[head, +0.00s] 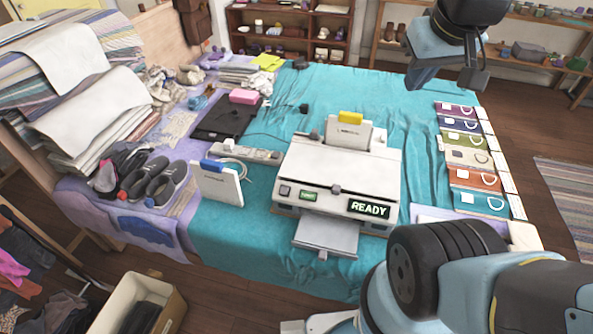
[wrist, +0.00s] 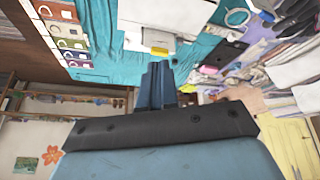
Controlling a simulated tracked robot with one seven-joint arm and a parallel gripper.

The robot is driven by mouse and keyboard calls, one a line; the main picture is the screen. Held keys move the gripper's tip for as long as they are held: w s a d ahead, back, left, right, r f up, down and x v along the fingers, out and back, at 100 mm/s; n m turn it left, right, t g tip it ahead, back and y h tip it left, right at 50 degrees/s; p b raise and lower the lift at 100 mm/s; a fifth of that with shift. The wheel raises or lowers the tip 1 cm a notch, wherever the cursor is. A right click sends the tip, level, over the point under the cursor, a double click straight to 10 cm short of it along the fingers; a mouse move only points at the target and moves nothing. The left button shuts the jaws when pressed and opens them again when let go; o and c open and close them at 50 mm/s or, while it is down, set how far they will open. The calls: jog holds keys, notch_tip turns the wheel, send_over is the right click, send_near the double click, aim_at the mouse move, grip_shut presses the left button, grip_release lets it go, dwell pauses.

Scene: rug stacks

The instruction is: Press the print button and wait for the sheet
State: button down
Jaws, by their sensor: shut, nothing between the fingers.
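The white printer (head: 338,175) stands on the teal cloth in the middle of the table. Its display (head: 369,209) reads READY. On its front left are a dark button (head: 285,191) and a green button (head: 308,197); their labels are too small to read. The grey output tray (head: 326,235) sticks out at the front, and I see no sheet on it. A yellow-topped paper holder (head: 349,132) rises at the back. My gripper (wrist: 158,68) is shut and empty, apart from the printer (wrist: 165,18). In the head view my arm end is at the upper right, well away from the buttons.
A white board with a blue clip (head: 217,185) stands left of the printer, near a power strip (head: 247,152). Shoes (head: 160,182) and rug stacks (head: 75,95) fill the left. Coloured cards (head: 468,155) line the right edge. The cloth between printer and cards is clear.

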jog(key=w+a+f+n+g, duration=0.2)
jog(key=w+f+n, duration=0.3)
jog(key=w+n, duration=0.2)
jog(key=n+g, duration=0.5)
jog(key=n, duration=1.9)
send_over(301, 192)
notch_tip(301, 192, down, 27)
jog(key=shift+s+r+y, duration=0.2)
jog(key=shift+s+y, duration=0.05)
jog(key=shift+y, duration=0.15)
jog(key=shift+f, duration=0.1)
jog(key=f, duration=1.2)
jog(key=shift+w+f, duration=0.1)
jog(key=shift+w, duration=0.1)
jog(key=shift+w+d+f, duration=0.15)
jog(key=shift+w+f, duration=0.15)
jog(key=shift+f, duration=0.05)
